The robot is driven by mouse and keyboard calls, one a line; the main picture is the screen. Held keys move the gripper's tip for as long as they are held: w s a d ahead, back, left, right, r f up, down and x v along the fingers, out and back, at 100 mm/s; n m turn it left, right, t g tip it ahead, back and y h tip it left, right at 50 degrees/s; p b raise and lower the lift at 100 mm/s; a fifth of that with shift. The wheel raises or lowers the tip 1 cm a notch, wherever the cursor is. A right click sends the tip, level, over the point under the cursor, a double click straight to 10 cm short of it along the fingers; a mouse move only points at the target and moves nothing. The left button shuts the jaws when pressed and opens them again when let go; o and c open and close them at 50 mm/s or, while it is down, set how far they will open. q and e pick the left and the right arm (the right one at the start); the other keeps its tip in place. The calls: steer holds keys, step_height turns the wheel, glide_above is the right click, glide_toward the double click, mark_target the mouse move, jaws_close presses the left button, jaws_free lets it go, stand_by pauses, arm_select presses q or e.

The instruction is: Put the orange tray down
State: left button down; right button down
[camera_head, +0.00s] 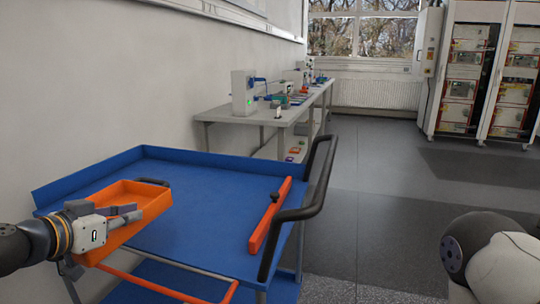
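The orange tray (152,206) is an open, shallow box at the left of the head view, over the left part of a blue cart top (200,228). A black handle (152,182) shows at its far end. My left gripper (128,214) is at the tray's near left end and appears shut on it. The gripper hides that end and its grip. I cannot tell whether the tray's underside touches the cart top. My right gripper is out of view; only part of my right arm shows at the lower right.
The cart has raised blue rims at the back and left, an orange bar (270,216) on its right side and a black push handle (311,200). A grey bench (235,114) with devices stands behind; cabinets (470,75) stand far right. Floor is open.

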arm_select(q)
steer(key=s+d+f+m+g+h, duration=0.2)
steer(key=s+d, duration=0.3)
steer(key=s, duration=0.3)
steer(key=s+d+f+m+g+h, duration=0.3)
steer(key=s+d+f+m+h, duration=0.2)
steer(key=s, duration=0.3)
steer(key=shift+d, duration=0.6)
steer(key=shift+s+f, duration=0.1)
